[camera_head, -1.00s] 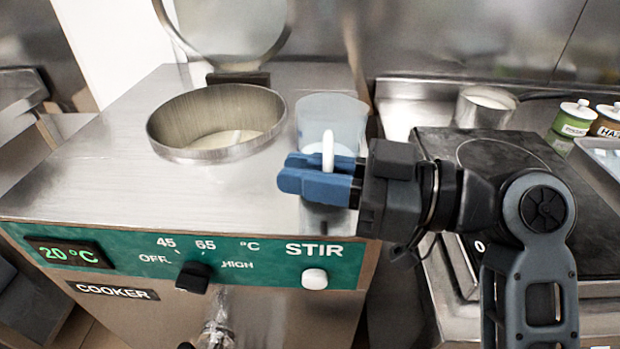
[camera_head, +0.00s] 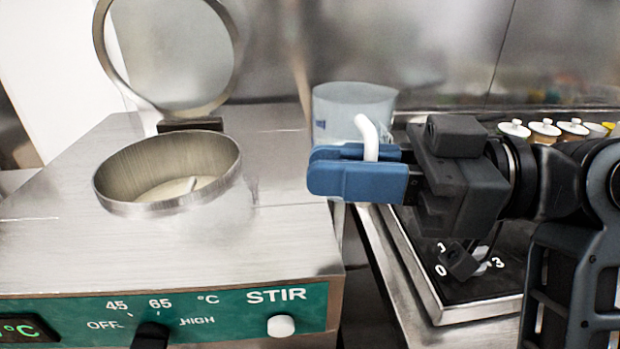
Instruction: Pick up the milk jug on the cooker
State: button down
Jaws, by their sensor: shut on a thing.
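The milk jug (camera_head: 352,103) is a translucent pale jug with a white handle (camera_head: 367,132). It shows behind my gripper at the right edge of the cooker (camera_head: 262,222). My gripper (camera_head: 340,172) has blue fingers shut on the handle, whose upper end sticks up between them. The fingers and wrist hide most of the jug's lower part. I cannot see its base, so how far it is above a surface cannot be told.
The cooker's round opening (camera_head: 165,172) holds some pale liquid, and its lid (camera_head: 168,50) stands open behind. At right a black hotplate (camera_head: 480,275) lies under my arm. White-lidded jars (camera_head: 545,130) stand at the back right.

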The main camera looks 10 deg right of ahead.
jog(key=shift+s+d+r, duration=0.25)
jog(key=shift+d+r, duration=0.15)
jog(key=shift+d, duration=0.15)
jog(key=shift+s+d+r, duration=0.3)
jog(key=shift+d+r, duration=0.05)
jog(key=shift+d, duration=0.25)
jog(key=shift+s+d+r, duration=0.25)
jog(key=shift+d+r, duration=0.15)
jog(key=shift+d, duration=0.15)
